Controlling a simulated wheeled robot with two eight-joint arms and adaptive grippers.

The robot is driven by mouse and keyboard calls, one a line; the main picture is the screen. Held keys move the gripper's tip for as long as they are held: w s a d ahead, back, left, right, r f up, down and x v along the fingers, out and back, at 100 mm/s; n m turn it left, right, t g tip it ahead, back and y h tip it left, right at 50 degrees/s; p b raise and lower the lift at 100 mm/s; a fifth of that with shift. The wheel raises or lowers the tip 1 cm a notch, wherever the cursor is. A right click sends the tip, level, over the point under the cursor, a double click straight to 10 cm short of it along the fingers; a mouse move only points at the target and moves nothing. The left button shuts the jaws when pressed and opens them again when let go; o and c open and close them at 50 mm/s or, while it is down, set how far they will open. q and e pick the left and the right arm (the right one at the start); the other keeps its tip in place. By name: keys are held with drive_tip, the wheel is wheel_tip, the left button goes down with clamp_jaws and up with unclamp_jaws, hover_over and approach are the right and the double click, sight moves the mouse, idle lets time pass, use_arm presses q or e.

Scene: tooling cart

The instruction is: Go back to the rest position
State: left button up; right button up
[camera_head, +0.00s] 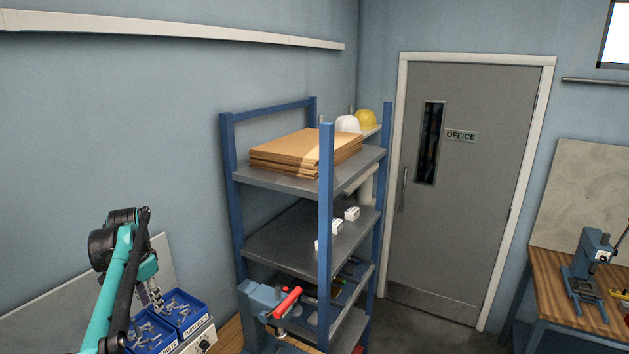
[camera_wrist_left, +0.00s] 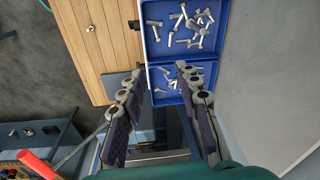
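My left gripper (camera_head: 154,298) hangs fingers-down over the blue bins at lower left in the head view. In the left wrist view its two dark fingers (camera_wrist_left: 160,73) are spread apart, with nothing between them. Two blue bins hold loose grey bolts; the far one (camera_head: 204,318) and the near one (camera_head: 138,352) are partly hidden by my arm in the head view. In the wrist view the upper bin (camera_wrist_left: 148,38) is clear and the lower bin (camera_wrist_left: 152,92) lies partly behind the fingers. My right gripper is in neither view.
A blue-framed shelf (camera_head: 326,220) with cardboard stacked on top stands in the middle. A blue vise (camera_head: 262,298) with a red handle is right of the bins. A wooden bench (camera_head: 552,270) with a blue machine stands right of the grey door (camera_head: 460,200).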

use_arm(q)
drive_tip(key=s+d+f+n+t+b, duration=0.1)
drive_tip(key=s+d+f+t+b, duration=0.1)
drive_tip(key=s+d+f+b, duration=0.6)
drive_tip(key=s+d+f+n+t+b, duration=0.1)
drive_tip(key=s+d+f+b, duration=0.4)
drive_tip(key=d, duration=0.5)
drive_tip(key=s+d+f+t+b, duration=0.1)
drive_tip(key=s+d+f+b, duration=0.2)
drive_tip(key=f, duration=0.4)
drive_tip(key=s+d+f+n+t+b, duration=0.1)
drive_tip(key=s+d+f+b, duration=0.2)
drive_tip(key=s+f+b, duration=0.3)
drive_tip(key=s+d+f+t+b, duration=0.1)
drive_tip(key=s+d+f+b, duration=0.3)
drive_tip(key=f, duration=0.5)
drive_tip(key=shift+s+n+b, duration=0.4)
drive_tip(key=shift+s+b, duration=0.25)
drive_tip(key=shift+s, duration=0.35)
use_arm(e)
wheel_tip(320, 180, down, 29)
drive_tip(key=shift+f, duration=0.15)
